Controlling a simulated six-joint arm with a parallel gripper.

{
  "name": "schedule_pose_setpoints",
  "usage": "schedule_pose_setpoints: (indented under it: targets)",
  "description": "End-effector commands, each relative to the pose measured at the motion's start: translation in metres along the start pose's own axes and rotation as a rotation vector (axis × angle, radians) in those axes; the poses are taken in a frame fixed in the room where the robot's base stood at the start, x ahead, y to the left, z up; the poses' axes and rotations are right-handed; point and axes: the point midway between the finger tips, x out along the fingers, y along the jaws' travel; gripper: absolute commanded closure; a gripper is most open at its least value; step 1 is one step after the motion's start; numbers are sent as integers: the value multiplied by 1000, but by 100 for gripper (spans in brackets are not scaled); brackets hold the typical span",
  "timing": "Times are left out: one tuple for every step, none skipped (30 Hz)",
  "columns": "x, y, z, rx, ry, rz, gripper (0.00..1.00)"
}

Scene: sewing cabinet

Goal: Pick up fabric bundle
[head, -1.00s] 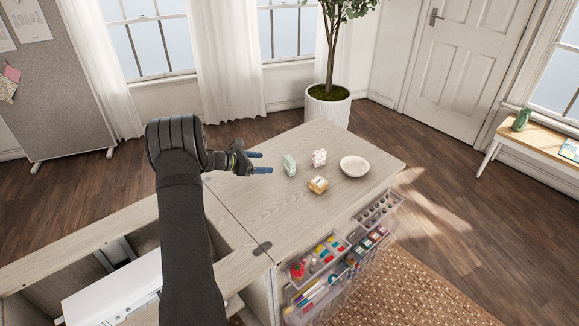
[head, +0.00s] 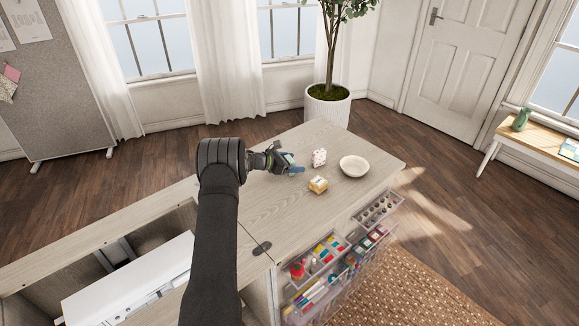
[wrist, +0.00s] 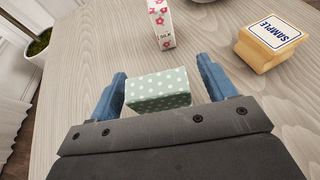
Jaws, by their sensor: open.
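A pale green, white-dotted fabric bundle (wrist: 158,90) lies on the wooden cabinet top, between the blue fingers of my gripper (wrist: 161,72) in the wrist view. In the head view my gripper (head: 294,164) hides most of the green bundle. A white bundle with pink flowers and a "SILK" label (wrist: 162,24) stands beyond it, and also shows in the head view (head: 319,157).
A yellowish block labelled "SAMPLE" (wrist: 266,44) sits right of my gripper. A white bowl (head: 354,166) stands farther right on the cabinet top (head: 300,210). Clear drawers with sewing supplies (head: 320,262) stick out at the front. A potted plant (head: 328,105) stands behind.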

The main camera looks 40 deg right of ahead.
Motion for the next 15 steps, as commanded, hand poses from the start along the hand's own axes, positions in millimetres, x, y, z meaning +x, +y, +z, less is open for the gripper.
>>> schedule_pose_setpoints:
  targets:
    - [3,0,0,0,-1,0,24]
    - [4,0,0,0,-1,1,24]
    - [4,0,0,-1,-1,1,24]
    - [4,0,0,-1,0,1,24]
    - [4,0,0,-1,0,1,24]
    - [4,0,0,-1,0,1,24]
    - [4,0,0,-1,0,1,24]
    - [4,0,0,-1,0,1,24]
    - [4,0,0,-1,0,1,30]
    - [4,0,0,-1,0,1,35]
    - [4,0,0,-1,0,1,41]
    - [4,0,0,-1,0,1,49]
    - [4,0,0,0,0,1,55]
    - [4,0,0,0,0,1,61]
    - [4,0,0,0,0,1,69]
